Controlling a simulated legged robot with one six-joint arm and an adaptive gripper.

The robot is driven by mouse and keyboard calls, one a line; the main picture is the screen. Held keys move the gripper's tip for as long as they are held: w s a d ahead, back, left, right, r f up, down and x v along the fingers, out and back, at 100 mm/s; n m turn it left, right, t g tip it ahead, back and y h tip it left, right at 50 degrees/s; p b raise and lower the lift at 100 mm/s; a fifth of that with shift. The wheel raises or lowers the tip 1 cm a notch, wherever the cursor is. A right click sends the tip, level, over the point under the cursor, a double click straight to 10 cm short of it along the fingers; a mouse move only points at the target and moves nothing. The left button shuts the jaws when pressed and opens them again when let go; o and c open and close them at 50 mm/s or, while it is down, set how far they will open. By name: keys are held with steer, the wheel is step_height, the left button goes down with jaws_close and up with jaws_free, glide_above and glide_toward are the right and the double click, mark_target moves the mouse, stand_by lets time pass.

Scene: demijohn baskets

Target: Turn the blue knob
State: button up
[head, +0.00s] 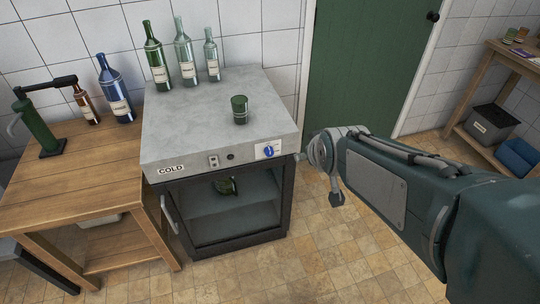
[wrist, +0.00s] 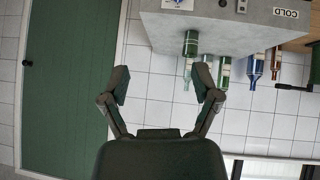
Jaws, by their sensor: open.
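The blue knob (head: 268,151) is a small round dial on a white plate at the right end of the front panel of a grey-topped cold cabinet (head: 205,135). In the wrist view, which is upside down, the plate with the knob (wrist: 178,3) is cut by the top edge. My gripper (head: 322,170) is just right of the cabinet's front corner, apart from the knob. In the wrist view my gripper (wrist: 162,82) has its two fingers spread wide with nothing between them.
A green cup (head: 239,110) and several bottles (head: 184,52) stand on the cabinet. A glass door with a handle (head: 170,213) is below the panel. A wooden table (head: 105,165) adjoins at left. A green door (head: 362,65) is behind; tiled floor at right is clear.

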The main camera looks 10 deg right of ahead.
mark_target(270, 155)
steer(key=w+a+f+n+t, duration=0.3)
steer(key=w+f+n+t, duration=0.15)
steer(key=w+f, duration=1.1)
step_height(270, 155, down, 12)
steer(key=a+n+t+y, duration=0.2)
steer(key=n+t, duration=0.1)
steer(key=t, duration=0.2)
steer(key=shift+g, duration=0.25)
steer(key=w, duration=0.3)
steer(key=w+a, duration=0.1)
steer(key=w, duration=0.7)
steer(key=shift+w+a+f, duration=0.1)
steer(key=shift+w+a, duration=0.1)
steer(key=shift+a, duration=0.1)
jaws_close()
